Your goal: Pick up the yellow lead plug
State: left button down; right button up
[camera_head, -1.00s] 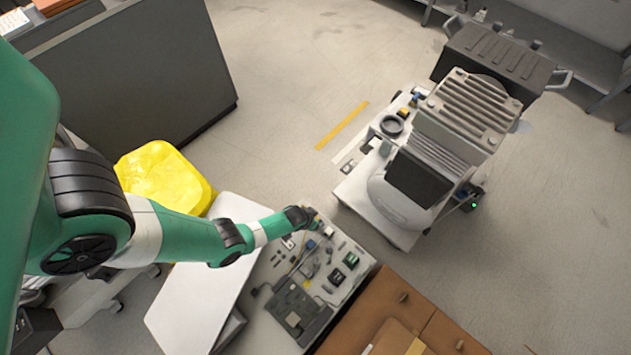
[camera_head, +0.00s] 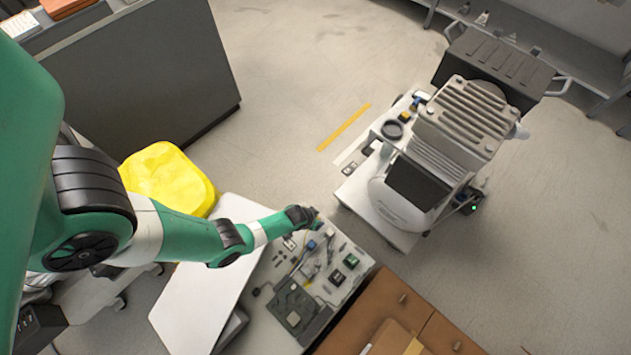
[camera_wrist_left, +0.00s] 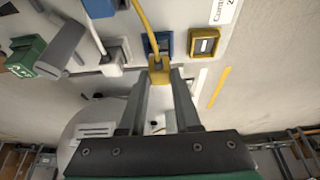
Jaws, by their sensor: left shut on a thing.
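The yellow lead plug (camera_wrist_left: 159,74) is between the tips of my left gripper (camera_wrist_left: 160,80) in the left wrist view. The gripper is shut on it. A yellow lead (camera_wrist_left: 143,22) runs up from the plug. A blue-framed socket (camera_wrist_left: 158,41) is just beyond the plug; I cannot tell whether the plug touches it. A yellow-framed socket (camera_wrist_left: 205,43) is to its right. In the head view my left gripper (camera_head: 316,214) is at the far edge of the equipment board (camera_head: 345,240); the plug is too small to make out there.
A white plug (camera_wrist_left: 113,62) and a green block (camera_wrist_left: 27,56) lie left of the yellow plug. The compressor (camera_head: 465,125) stands beyond the board on a white cart.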

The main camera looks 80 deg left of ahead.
pick_arm(q)
jog(key=s+d+r+p, duration=0.9)
jog(key=d+r, duration=0.1)
jog(key=shift+s+r, duration=0.3)
jog(key=shift+r, duration=0.05)
